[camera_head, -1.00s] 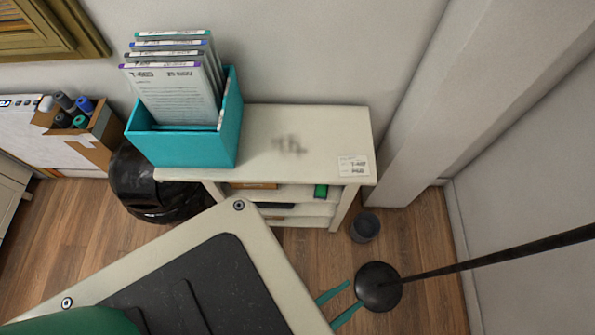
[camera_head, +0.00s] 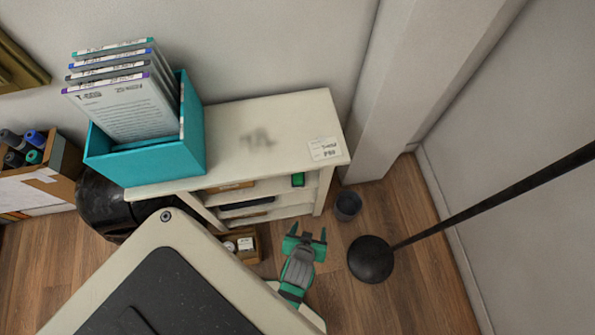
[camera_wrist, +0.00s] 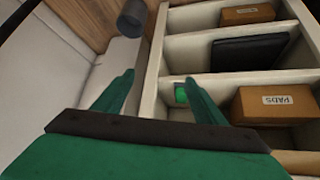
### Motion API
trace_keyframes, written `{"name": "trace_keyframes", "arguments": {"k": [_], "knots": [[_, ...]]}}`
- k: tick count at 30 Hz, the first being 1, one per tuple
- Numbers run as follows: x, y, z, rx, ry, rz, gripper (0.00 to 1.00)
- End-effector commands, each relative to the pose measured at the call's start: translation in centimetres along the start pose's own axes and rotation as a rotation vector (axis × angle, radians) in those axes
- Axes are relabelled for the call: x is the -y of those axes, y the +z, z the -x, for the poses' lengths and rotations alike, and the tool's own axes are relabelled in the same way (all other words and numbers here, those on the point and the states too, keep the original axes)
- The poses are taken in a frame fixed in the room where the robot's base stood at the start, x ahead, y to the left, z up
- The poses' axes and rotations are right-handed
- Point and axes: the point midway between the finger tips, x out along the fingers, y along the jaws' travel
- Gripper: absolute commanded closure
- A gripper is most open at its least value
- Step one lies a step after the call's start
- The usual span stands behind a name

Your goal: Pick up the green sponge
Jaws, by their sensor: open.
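The green sponge (camera_head: 298,180) sits on a shelf of the white shelf unit, near its right end, in the head view. In the wrist view the sponge (camera_wrist: 181,94) shows as a small green block in a compartment, between my fingers in the picture and beyond them. My gripper (camera_head: 305,236) is open and empty, in front of the unit and apart from the sponge. In the wrist view its two green fingers (camera_wrist: 160,88) are spread, one at the unit's side edge and one over the shelves.
The white shelf unit (camera_head: 325,115) bears a teal file box (camera_head: 150,165). Its shelves hold a dark flat item (camera_wrist: 250,53) and a box marked PADS (camera_wrist: 275,105). A dark bin (camera_head: 348,205) and a black pole base (camera_head: 371,260) stand on the floor at right.

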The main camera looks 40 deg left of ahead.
Motion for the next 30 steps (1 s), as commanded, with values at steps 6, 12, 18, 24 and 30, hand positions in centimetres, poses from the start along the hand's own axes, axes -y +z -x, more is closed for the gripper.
{"name": "trace_keyframes", "arguments": {"k": [6,12,18,24,30], "knots": [[3.4,-1.1,-4.6,0.172,-0.099,0.127,0.35],[4.7,-1.5,-5.9,0.253,-0.137,0.187,0.35],[5.4,-2.9,-7.1,0.264,-0.143,0.197,0.35],[6.1,-5.6,-9.2,0.264,-0.142,0.197,0.35],[7.0,-8.2,-11.1,0.264,-0.142,0.197,0.35]]}}
